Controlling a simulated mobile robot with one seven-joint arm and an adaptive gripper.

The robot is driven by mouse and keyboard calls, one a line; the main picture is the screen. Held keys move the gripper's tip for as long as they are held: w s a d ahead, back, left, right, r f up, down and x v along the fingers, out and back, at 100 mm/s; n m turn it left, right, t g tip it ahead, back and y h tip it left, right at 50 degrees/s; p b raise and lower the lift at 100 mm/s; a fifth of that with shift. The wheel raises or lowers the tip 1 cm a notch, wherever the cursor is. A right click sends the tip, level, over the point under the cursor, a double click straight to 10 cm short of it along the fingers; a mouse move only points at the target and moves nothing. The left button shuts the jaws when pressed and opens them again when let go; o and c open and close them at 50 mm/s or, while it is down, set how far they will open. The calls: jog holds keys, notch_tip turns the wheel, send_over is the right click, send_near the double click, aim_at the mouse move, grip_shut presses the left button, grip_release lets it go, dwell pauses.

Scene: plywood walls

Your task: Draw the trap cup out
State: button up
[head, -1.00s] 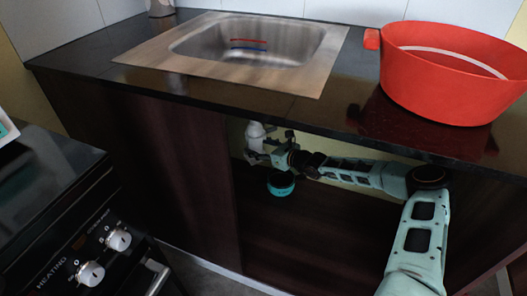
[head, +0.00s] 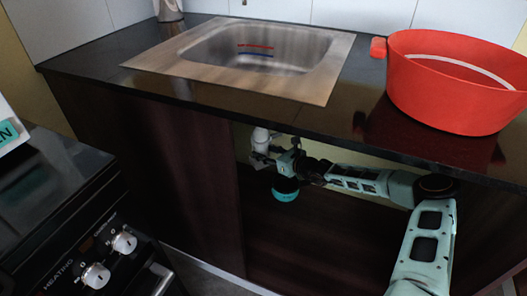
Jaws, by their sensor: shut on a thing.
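The trap cup (head: 262,136) is the white piece under the sink, inside the open cabinet bay. Only part of it shows below the counter's front edge. My gripper (head: 265,153) reaches in from the right and is shut on the white piece. The fingers are small and dark here, so the exact contact is hard to see. My arm runs from the right into the bay, below the worktop.
The dark counter (head: 200,99) overhangs the bay closely above my arm. A dark cabinet panel (head: 170,170) closes the left side. The steel sink (head: 330,80) is above. A red pot (head: 450,90) stands on the counter, and a black stove (head: 50,210) is at front left.

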jog(key=s+d+p, duration=0.6)
jog(key=s+p, duration=0.4)
jog(key=p, duration=0.1)
jog(key=shift+s+d, duration=0.15)
jog(key=shift+s, duration=0.25)
dwell(1.8)
dwell(0.5)
